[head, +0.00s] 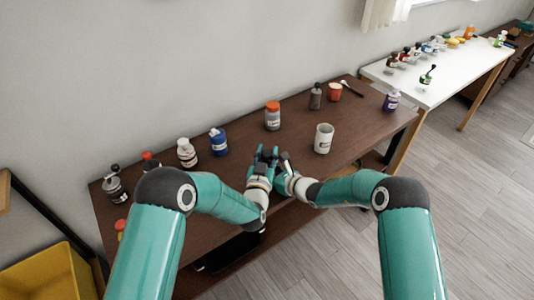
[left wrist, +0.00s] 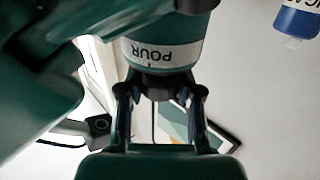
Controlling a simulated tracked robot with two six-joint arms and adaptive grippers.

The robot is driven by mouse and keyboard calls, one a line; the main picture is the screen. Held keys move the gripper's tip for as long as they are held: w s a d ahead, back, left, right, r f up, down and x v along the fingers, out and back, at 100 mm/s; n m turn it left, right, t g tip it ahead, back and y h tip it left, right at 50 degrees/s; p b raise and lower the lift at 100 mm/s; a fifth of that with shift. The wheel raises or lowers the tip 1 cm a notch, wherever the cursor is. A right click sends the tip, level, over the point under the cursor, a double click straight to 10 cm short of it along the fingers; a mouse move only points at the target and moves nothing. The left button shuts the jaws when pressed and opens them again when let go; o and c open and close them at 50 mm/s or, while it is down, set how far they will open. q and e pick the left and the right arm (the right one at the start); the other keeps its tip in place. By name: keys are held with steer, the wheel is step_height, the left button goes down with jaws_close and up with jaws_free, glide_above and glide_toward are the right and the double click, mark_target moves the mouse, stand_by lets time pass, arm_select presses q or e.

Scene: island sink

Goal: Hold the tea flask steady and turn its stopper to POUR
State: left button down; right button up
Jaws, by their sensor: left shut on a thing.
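In the left wrist view the tea flask (left wrist: 160,54) shows as a dark teal body with a pale band marked POUR. A dark stopper (left wrist: 163,87) sits at the end of the flask beside that band. The fingers of my left gripper (left wrist: 163,96) are on both sides of the stopper, shut on it. In the head view my left gripper (head: 264,157) and my right gripper (head: 285,164) meet over the table's front part. They are so close that the flask cannot be made out between them. Whether the right fingers hold it is hidden.
The brown table (head: 352,152) carries a white cup (head: 323,138) right of my grippers. An orange-lidded jar (head: 272,115) stands behind them, a blue bottle (head: 218,141) to the left. A white table (head: 428,90) with several small bottles is at the far right.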

arm_select(q)
steer(key=shift+a+m+h, duration=0.1)
steer(key=shift+m+h, duration=0.2)
steer(key=shift+h, duration=0.1)
steer(key=shift+w+a+m+g+h, duration=0.1)
steer(key=shift+m+g+h, duration=0.4)
steer(key=shift+m+h, duration=0.5)
steer(key=m+g+h, duration=0.2)
steer(key=h, duration=0.1)
steer(key=m+g+h, duration=0.2)
steer(key=h, duration=0.2)
steer(key=shift+w+r+m+g, duration=0.1)
steer(key=shift+m+g, duration=0.2)
steer(key=shift+m, duration=0.1)
steer(key=m+g+h, duration=0.2)
steer(key=m+g, duration=0.1)
steer(key=g, duration=0.1)
steer(key=m+g+h, duration=0.2)
steer(key=m+g, duration=0.1)
steer(key=shift+g, duration=0.4)
steer(key=shift+g+h, duration=0.3)
steer(key=c, duration=0.7)
jaws_free()
steer(key=shift+s, duration=0.2)
steer(key=v, duration=1.1)
steer(key=shift+a, duration=0.35)
